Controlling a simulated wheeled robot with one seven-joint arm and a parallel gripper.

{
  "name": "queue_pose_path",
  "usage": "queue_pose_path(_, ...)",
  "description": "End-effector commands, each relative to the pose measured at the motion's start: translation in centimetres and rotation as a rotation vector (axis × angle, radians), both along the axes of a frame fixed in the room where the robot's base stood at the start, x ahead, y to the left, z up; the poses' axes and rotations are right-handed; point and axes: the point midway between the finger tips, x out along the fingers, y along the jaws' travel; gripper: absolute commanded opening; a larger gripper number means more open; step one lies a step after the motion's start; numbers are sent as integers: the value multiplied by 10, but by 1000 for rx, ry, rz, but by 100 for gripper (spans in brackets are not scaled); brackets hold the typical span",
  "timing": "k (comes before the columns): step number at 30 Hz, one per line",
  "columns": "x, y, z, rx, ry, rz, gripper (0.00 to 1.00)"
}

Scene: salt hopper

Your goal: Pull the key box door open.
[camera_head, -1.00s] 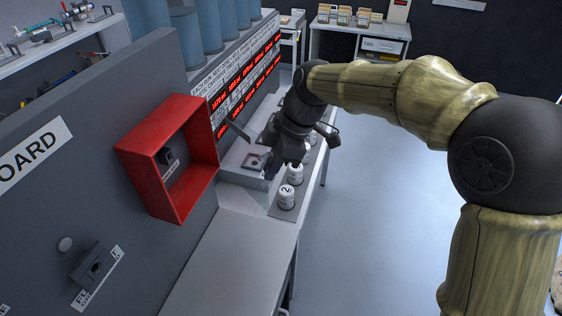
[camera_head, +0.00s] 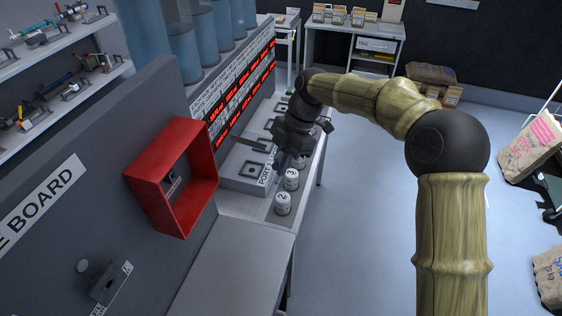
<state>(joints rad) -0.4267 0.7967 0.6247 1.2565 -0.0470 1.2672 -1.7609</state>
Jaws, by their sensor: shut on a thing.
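The red key box (camera_head: 200,206) is mounted on the grey board at left. Its front looks open from here, with a small dark fitting (camera_head: 172,184) inside; I cannot make out a separate door panel. My gripper (camera_head: 283,166) is right of the box and apart from its red frame, pointing down over the bench. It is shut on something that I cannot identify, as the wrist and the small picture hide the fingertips.
Numbered white canisters (camera_head: 283,203) stand on the bench below my gripper, beside a grey port block (camera_head: 245,181). Blue cylinders (camera_head: 181,55) and red displays are behind. The near bench top (camera_head: 235,268) is clear. Open floor (camera_head: 350,240) lies right.

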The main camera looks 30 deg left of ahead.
Motion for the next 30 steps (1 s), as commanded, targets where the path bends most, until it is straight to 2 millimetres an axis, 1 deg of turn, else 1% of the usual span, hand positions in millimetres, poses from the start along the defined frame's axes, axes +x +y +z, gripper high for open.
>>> queue_pose_path(7, 0, 0, 0, 1, -2, 1, 0)
queue_pose_path(8, 0, 0, 0, 1, -2, 1, 13)
queue_pose_path(9, 0, 0, 0, 1, -2, 1, 20)
queue_pose_path(18, 0, 0, 0, 0, -1, 0, 20)
queue_pose_path(22, 3, -1, 6, 2, -2, -2, 20)
queue_pose_path(26, 9, -4, 20, 3, -4, -3, 20)
queue_pose_path(30, 17, -8, 42, 3, -3, -3, 20)
